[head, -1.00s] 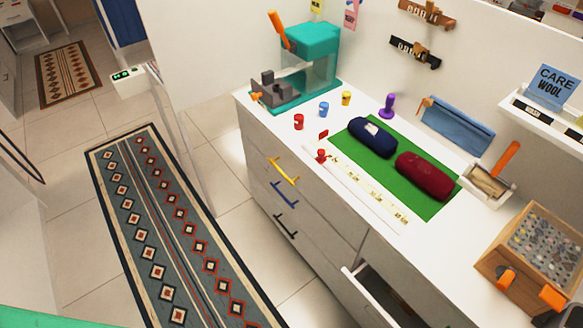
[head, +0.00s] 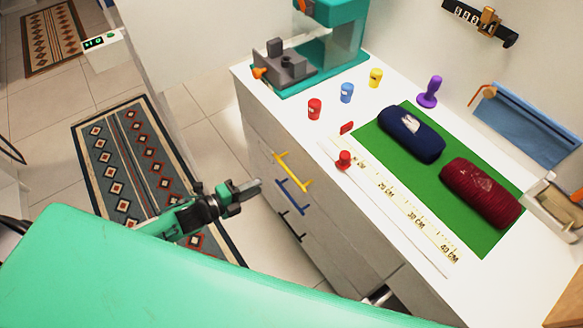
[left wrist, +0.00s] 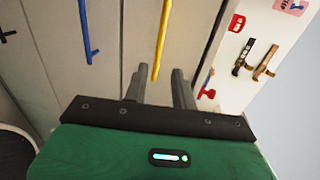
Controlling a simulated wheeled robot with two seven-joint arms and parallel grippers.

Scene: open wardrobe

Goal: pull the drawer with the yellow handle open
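The yellow handle (head: 294,171) is on the top drawer (head: 262,143) of the white dresser, above a blue handle and a black one. That drawer is shut. My left gripper (head: 258,184) is in front of the dresser, just left of the yellow handle in the head view. In the left wrist view the fingers (left wrist: 158,82) are spread apart with nothing held. The yellow handle (left wrist: 162,38) there runs up from the gap between the fingertips. I cannot tell whether it lies between them in depth. My right gripper is not in view.
The blue handle (head: 292,196) and black handle (head: 290,226) sit close below. The dresser top holds a green mat (head: 465,231), a ruler (head: 408,212), small jars and a teal machine (head: 345,45). A patterned rug (head: 122,152) lies on the floor left.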

